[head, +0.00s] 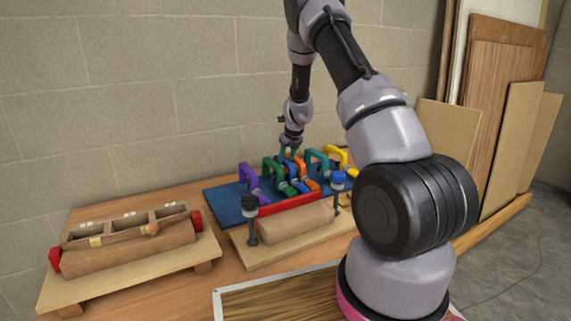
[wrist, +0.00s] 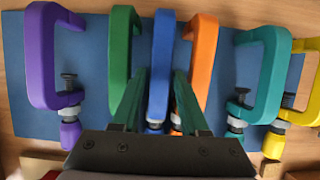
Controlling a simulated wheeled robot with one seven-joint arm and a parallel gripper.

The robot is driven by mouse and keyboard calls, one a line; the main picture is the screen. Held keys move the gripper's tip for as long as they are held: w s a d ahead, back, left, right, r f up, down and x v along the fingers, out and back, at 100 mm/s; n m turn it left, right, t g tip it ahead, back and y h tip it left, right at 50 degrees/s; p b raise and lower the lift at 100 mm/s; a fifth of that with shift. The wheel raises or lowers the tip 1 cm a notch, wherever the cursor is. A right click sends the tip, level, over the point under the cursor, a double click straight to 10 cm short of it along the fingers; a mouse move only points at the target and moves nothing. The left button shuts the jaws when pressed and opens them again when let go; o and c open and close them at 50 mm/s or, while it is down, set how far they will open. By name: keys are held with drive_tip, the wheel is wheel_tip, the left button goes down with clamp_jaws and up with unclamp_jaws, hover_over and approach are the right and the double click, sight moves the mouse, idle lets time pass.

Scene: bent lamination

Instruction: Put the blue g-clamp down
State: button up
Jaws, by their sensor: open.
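The blue g-clamp (wrist: 163,55) lies on the blue mat (wrist: 80,95), between the green clamp (wrist: 121,50) and the orange clamp (wrist: 203,50). My gripper (wrist: 158,88) is open. Its two fingers stand on either side of the blue clamp's bar, with visible gaps; the lower part of the clamp is partly hidden by the gripper. In the head view my gripper (head: 290,148) is low over the clamp row, and the blue clamp (head: 291,171) is partly hidden among its neighbours.
A purple clamp (wrist: 40,60) lies to the left; teal (wrist: 262,75) and yellow (wrist: 300,100) clamps lie to the right. In front are a red strip (head: 290,204) and a board with a wooden block (head: 290,222). A wooden form with red ends (head: 130,257) stands left.

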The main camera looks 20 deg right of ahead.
drive_tip(key=v, duration=0.9)
drive_tip(key=shift+r, duration=0.15)
drive_tip(key=s+a+r+n+t+y, duration=0.1)
drive_tip(key=s+a+r+n, duration=0.2)
drive_tip(key=s+r+n, duration=0.7)
drive_tip(key=s+a+r+n+y, duration=0.1)
drive_tip(key=s+a+r+n, duration=0.3)
drive_tip(key=s+r, duration=0.6)
drive_tip(key=s+r+n+t, duration=0.1)
drive_tip(key=s+r+n, duration=0.2)
drive_tip(key=s+n, duration=0.5)
drive_tip(key=s+r+n, duration=0.3)
drive_tip(key=s+n, duration=0.4)
drive_tip(key=s, duration=0.3)
drive_tip(key=shift+s+a+n+t+h, duration=0.35)
drive_tip(key=shift+n+t+h, duration=0.05)
drive_tip(key=shift+o, duration=0.3)
